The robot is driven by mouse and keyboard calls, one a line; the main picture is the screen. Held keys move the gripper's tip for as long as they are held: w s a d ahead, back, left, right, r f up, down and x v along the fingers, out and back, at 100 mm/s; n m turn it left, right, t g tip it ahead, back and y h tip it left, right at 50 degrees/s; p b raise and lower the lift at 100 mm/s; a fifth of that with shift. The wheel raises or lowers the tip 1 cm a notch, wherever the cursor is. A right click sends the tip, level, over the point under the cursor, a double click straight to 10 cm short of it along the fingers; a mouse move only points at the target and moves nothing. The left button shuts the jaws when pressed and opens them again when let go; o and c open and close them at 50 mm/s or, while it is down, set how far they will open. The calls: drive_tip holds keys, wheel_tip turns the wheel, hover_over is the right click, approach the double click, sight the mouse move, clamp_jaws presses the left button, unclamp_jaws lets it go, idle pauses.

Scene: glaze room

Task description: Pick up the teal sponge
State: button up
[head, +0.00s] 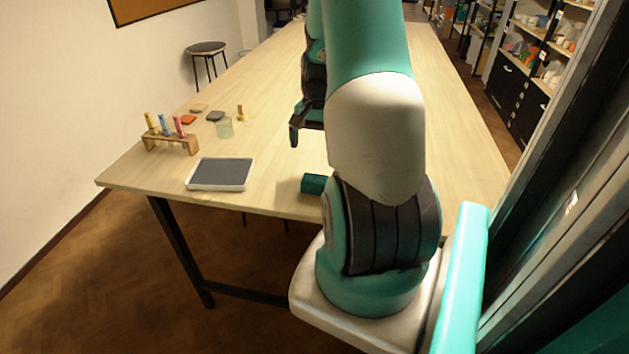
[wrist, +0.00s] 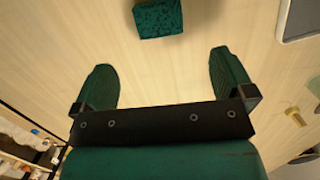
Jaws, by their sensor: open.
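The teal sponge (head: 314,184) lies on the wooden table near its front edge, partly hidden behind my arm in the head view. In the wrist view the sponge (wrist: 158,18) is a dark teal speckled block at the top, ahead of my fingertips and roughly between their lines. My gripper (wrist: 163,72) is open and empty, its two green fingers spread apart and not touching the sponge. In the head view one finger of my gripper (head: 294,136) shows above the table, left of my arm; the rest is hidden by the arm.
A white tray with a grey inside (head: 221,173) lies left of the sponge. The table (head: 270,100) between is clear. Shelves (head: 540,50) stand at right.

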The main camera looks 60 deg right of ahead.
sight(315, 178)
drive_tip(key=f, duration=0.3)
drive_tip(key=a+f+p, duration=0.1)
drive_tip(key=f, duration=0.1)
drive_tip(key=shift+s+f, duration=0.1)
drive_tip(key=shift+f, duration=0.1)
drive_tip(key=shift+s+a+f+p, duration=0.2)
drive_tip(key=shift+f+p, duration=0.4)
drive_tip(key=shift+f, duration=0.75)
drive_tip(key=shift+s+a+f+p, duration=0.15)
drive_tip(key=shift+f+p, duration=0.4)
drive_tip(key=shift+f, duration=0.75)
drive_tip(key=shift+w, duration=0.1)
drive_tip(key=c, duration=0.9)
